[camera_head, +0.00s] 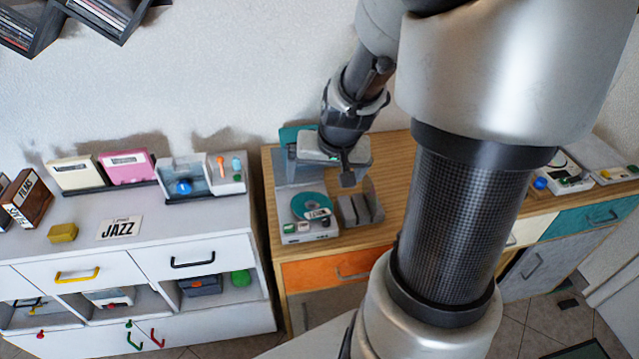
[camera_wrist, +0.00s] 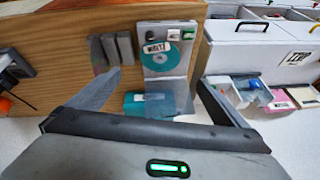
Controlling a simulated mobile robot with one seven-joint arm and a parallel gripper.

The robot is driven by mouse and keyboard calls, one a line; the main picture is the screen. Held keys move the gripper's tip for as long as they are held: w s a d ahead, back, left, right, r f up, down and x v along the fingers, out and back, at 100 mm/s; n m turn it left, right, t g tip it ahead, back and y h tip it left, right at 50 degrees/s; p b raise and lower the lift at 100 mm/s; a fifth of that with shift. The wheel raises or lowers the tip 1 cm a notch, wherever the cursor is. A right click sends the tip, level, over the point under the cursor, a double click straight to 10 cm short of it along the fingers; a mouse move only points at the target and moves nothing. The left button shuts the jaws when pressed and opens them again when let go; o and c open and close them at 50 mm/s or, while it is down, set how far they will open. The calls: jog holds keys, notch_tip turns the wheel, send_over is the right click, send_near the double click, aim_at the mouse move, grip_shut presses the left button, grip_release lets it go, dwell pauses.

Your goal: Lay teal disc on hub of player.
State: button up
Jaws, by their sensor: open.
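The teal disc (camera_head: 310,206) lies flat on the grey player (camera_head: 296,238), with a white label on it. The disc also shows in the wrist view (camera_wrist: 158,60), on the player (camera_wrist: 178,86). The hub is not visible, so I cannot tell how the disc sits on it. My gripper (camera_head: 347,178) is above and behind the disc, apart from it. In the wrist view its two fingers are spread wide with nothing between them, and the disc shows beyond them.
Grey upright slots (camera_head: 360,209) stand right of the player. A teal case (camera_wrist: 146,104) is behind it. A white cabinet (camera_head: 215,225) with a JAZZ sign (camera_head: 120,229) and cases stands at left.

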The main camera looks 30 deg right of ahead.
aim_at(314, 209)
jog(key=b+x, duration=0.2)
jog(key=x, duration=1.5)
jog(key=shift+f+b, duration=0.1)
jog(key=shift+b, duration=0.3)
jog(key=shift+c, duration=0.2)
